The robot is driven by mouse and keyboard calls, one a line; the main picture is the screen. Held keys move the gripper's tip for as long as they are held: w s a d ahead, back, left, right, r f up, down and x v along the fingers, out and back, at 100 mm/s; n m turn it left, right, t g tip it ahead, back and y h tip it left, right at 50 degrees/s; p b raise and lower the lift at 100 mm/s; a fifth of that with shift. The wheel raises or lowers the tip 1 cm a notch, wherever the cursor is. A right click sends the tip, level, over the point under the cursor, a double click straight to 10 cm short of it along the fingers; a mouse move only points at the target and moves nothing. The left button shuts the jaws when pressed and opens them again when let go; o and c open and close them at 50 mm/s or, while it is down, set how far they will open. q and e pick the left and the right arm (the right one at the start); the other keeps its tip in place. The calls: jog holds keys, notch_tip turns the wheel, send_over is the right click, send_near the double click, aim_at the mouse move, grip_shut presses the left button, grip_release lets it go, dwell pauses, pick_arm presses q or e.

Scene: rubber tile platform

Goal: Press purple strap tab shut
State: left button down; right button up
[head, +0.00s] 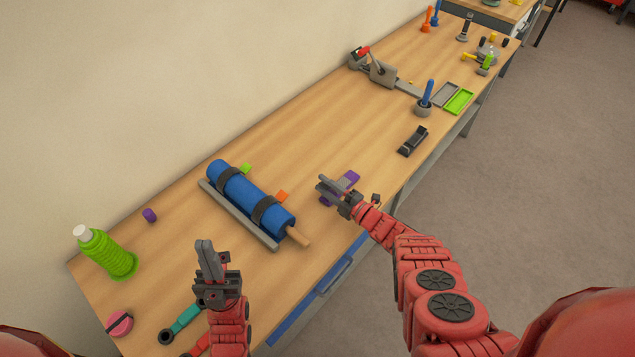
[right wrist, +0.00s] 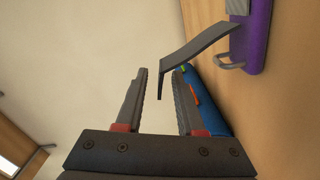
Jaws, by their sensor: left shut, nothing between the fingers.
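A purple piece (head: 349,178) lies on the workbench right of the blue roll, partly hidden behind my right gripper (head: 322,186). In the right wrist view the purple piece (right wrist: 252,40) is at the upper right, with a metal loop at its end. A dark grey strap (right wrist: 205,48) reaches from it and bends down in front of the gap of my right gripper (right wrist: 158,72). The right gripper is open; I cannot tell whether the strap end is between its fingers. My left gripper (head: 205,246) is shut and empty, above the bench's near left part.
A blue roll (head: 243,194) with black bands and green and orange tabs lies in a grey cradle (head: 240,216). A green bottle (head: 107,252), purple cylinder (head: 150,215) and teal tool (head: 182,322) are left. A black holder (head: 412,141) stands right. Bare wood lies behind the right gripper.

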jog(key=shift+b+x, duration=0.45)
jog(key=shift+x, duration=0.7)
jog(key=shift+w+a, duration=0.25)
grip_shut()
dwell(0.4)
